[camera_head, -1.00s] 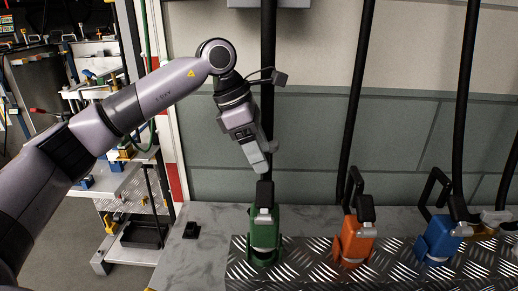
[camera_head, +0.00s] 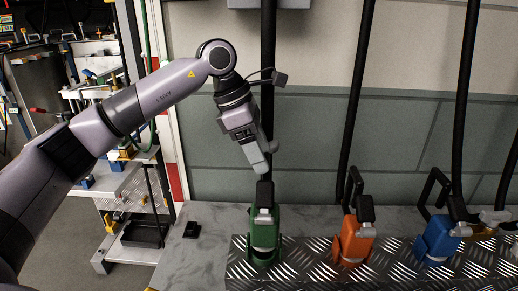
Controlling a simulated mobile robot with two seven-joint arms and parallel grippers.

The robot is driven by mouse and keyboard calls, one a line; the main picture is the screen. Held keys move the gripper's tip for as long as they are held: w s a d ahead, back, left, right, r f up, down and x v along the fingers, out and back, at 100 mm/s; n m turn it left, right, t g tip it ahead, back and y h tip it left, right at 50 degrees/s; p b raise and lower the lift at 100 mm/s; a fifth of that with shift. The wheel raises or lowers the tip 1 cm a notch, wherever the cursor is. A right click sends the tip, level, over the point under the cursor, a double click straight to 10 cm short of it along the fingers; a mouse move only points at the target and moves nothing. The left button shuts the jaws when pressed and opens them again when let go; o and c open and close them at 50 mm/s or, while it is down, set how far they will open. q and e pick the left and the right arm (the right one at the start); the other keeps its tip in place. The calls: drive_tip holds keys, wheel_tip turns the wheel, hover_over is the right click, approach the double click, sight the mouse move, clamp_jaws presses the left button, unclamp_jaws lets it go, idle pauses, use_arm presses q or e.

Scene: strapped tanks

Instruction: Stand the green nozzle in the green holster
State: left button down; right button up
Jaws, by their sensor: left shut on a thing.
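The green holster (camera_head: 264,250) stands on the ridged metal plate, below my left gripper. The green nozzle (camera_head: 264,194) shows as a dark upright part at the top of the green body, in line with the black hose. My left gripper (camera_head: 261,168) points down just above the holster and is shut on the nozzle's upper part. The fingers hide much of the grip. I cannot tell how deep the nozzle sits in the holster. My right gripper is not in view.
An orange unit (camera_head: 352,243) and a blue unit (camera_head: 437,241) stand to the right on the ridged plate (camera_head: 305,262), with black hoses rising behind them. A small black object (camera_head: 192,230) lies on the grey bench to the left. A cluttered shelf stands farther left.

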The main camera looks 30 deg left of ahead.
use_arm(q)
drive_tip(key=shift+f+b, duration=0.9)
drive_tip(key=shift+f, duration=0.4)
unclamp_jaws()
drive_tip(key=v, duration=0.7)
drive_tip(key=shift+r, duration=0.1)
idle(0.3)
